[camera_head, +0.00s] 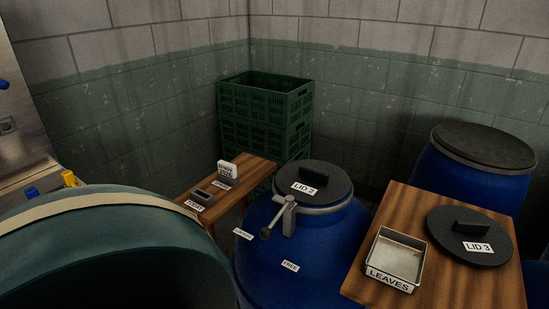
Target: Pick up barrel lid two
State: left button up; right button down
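Barrel lid two (323,188) is a round dark disc with a block handle (314,175) and a white "LID 2" label. It sits on top of a blue barrel (325,250) in the middle of the view. A grey metal clamp lever (283,214) hangs at the front of the barrel's rim ring. Labels "FREE" and another small tag are on or near the barrel's side. Neither of my grippers shows in the view.
A wooden table (448,282) at right holds a metal "LEAVES" tray (397,236) and lid three (490,232). Another lidded blue barrel (430,180) stands behind it. A small wooden bench (228,192), green crates (262,120) and a large teal drum (90,235) stand left.

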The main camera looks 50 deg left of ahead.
aim_at(314, 183)
jog(key=u, duration=1.4)
